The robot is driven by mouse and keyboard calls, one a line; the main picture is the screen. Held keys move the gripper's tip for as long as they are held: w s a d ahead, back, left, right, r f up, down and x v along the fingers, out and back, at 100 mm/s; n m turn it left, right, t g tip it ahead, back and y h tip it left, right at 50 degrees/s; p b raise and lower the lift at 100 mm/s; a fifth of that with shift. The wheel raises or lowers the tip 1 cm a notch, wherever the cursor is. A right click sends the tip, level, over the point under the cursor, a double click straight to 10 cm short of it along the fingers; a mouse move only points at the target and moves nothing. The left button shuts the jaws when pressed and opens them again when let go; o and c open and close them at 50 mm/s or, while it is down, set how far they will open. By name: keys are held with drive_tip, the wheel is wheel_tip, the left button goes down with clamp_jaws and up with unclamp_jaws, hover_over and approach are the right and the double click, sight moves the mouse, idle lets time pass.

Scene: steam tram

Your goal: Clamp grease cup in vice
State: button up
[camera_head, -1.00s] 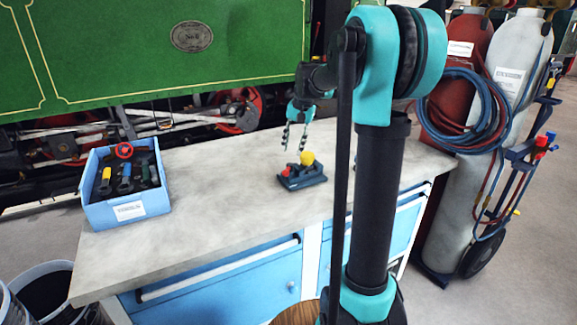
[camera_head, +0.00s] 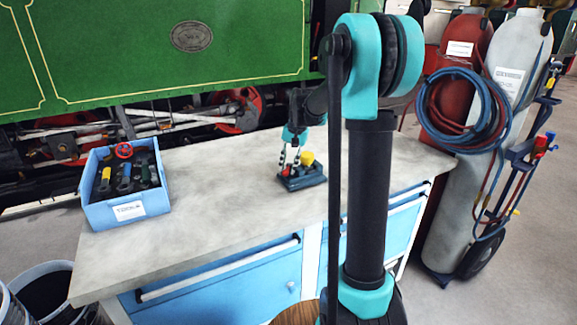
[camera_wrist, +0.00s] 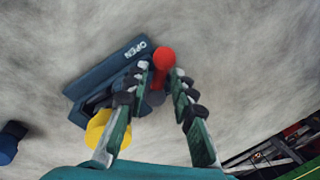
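The dark blue vice (camera_head: 304,182) sits on the bench top. In the wrist view the vice (camera_wrist: 98,84) shows the word OPEN on its base and a lever with a red ball knob (camera_wrist: 164,57). A yellow rounded piece, which looks like the grease cup (camera_head: 307,158), sits at the vice. In the wrist view this yellow piece (camera_wrist: 97,128) is partly hidden by the left finger, so I cannot tell how it sits between the jaws. My gripper (camera_head: 290,165) points down over the vice's lever side. In the wrist view my gripper (camera_wrist: 162,74) is open, its fingertips either side of the red knob.
A light blue box (camera_head: 127,207) with several coloured-handled tools stands on the left of the bench (camera_head: 215,200). Bare bench lies between box and vice. The green tram side (camera_head: 150,50) rises behind. Gas cylinders (camera_head: 480,160) with hoses stand on the right.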

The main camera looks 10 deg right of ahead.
clamp_jaws()
drive_tip(key=shift+a+m, duration=0.1)
drive_tip(key=shift+m, duration=0.2)
drive_tip(key=m, duration=0.2)
drive_tip(key=a+m, duration=0.1)
drive_tip(key=shift+w+t, duration=0.25)
drive_tip(key=shift+t, duration=0.05)
drive_tip(key=shift+w+a+m+h, duration=0.15)
drive_tip(key=shift+w+m+h, duration=0.45)
drive_tip(key=shift+m, duration=1.95)
drive_tip(key=shift+w+a+m+h, duration=0.2)
drive_tip(key=shift+w+m+h, duration=0.35)
drive_tip(key=shift+m, duration=2.05)
drive_tip(key=shift+w+a+m+h, duration=0.15)
drive_tip(key=shift+w+m+h, duration=0.4)
drive_tip(key=shift+m, duration=2)
drive_tip(key=shift+w, duration=0.2)
